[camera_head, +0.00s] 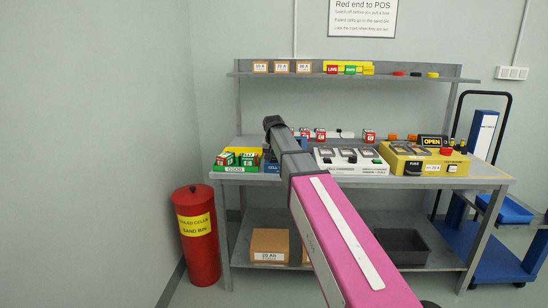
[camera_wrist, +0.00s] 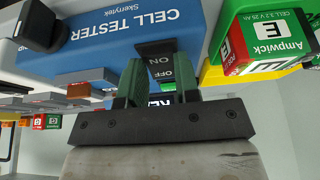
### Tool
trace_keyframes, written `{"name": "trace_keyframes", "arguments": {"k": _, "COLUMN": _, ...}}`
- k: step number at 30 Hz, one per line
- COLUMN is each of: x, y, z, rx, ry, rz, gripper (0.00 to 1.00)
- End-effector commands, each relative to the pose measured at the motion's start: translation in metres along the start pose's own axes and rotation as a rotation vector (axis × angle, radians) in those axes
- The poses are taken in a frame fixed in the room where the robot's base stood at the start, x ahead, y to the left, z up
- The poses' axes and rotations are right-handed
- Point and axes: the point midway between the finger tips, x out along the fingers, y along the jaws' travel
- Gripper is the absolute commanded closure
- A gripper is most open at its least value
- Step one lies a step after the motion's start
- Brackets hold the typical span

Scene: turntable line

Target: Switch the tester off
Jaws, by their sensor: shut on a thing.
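The blue cell tester (camera_wrist: 110,35) fills the upper left of the wrist view, its lettering upside down. In the head view only a small blue part of the tester (camera_head: 271,168) shows beside my arm. Its black switch (camera_wrist: 158,50) carries the words ON and OFF. My gripper (camera_wrist: 161,68) has its two green fingers on either side of the OFF part and is shut on the switch. Which way the switch is set cannot be told. A dark display (camera_wrist: 160,100) shows behind the fingers, its text mostly hidden.
A green tray (camera_head: 236,168) with red and green cells stands left of the tester; one Ampwick cell (camera_wrist: 262,40) is close to my fingers. A white charger (camera_head: 350,161) and yellow fuse box (camera_head: 425,161) stand right. A red sand bin (camera_head: 197,235) stands on the floor.

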Motion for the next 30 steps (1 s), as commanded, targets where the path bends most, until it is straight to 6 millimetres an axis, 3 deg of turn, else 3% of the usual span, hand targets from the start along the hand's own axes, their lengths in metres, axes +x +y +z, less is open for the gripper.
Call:
{"name": "trace_keyframes", "arguments": {"k": 12, "x": 0.0006, "y": 0.0001, "z": -0.0101, "rx": 0.001, "ry": -0.252, "rz": 0.001, "gripper": 0.94}}
{"name": "trace_keyframes", "arguments": {"k": 24, "x": -0.0002, "y": 0.0003, "z": -0.008, "rx": 0.0, "ry": -0.289, "rz": 0.001, "gripper": 0.94}}
{"name": "trace_keyframes", "arguments": {"k": 25, "x": -0.0002, "y": 0.0003, "z": -0.008, "rx": 0.0, "ry": -0.289, "rz": 0.001, "gripper": 0.67}}
{"name": "trace_keyframes", "arguments": {"k": 27, "x": -0.0001, "y": 0.0003, "z": -0.008, "rx": 0.0, "ry": -0.288, "rz": 0.001, "gripper": 0.45}}
{"name": "trace_keyframes", "arguments": {"k": 30, "x": -0.0001, "y": 0.0002, "z": -0.0079, "rx": 0.0, "ry": -0.288, "rz": 0.001, "gripper": 0.45}}
